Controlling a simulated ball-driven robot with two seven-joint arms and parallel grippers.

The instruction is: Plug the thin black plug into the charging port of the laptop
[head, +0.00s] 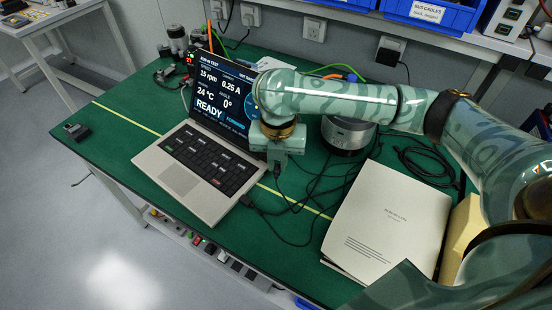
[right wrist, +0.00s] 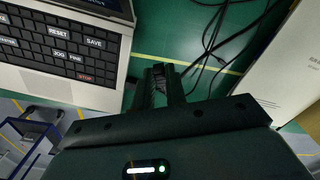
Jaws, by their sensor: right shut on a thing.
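The open laptop (head: 195,172) stands on the green bench, its lit screen facing me. Its keyboard and right edge also show in the right wrist view (right wrist: 122,75). My right gripper (head: 277,168) points down just right of the laptop and apart from it. It is shut on a small black plug, which shows between the fingertips in the right wrist view (right wrist: 158,70). A second black cable end (head: 247,201) lies by the laptop's front right side. The charging port cannot be made out. My left gripper is not in view.
Loose black cables lie on the bench (head: 110,142) right of the laptop. A white booklet (head: 385,220) lies further right, and a round grey actuator (head: 347,134) stands behind. A small black box (head: 75,131) sits at the left edge. The bench left of the laptop is mostly clear.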

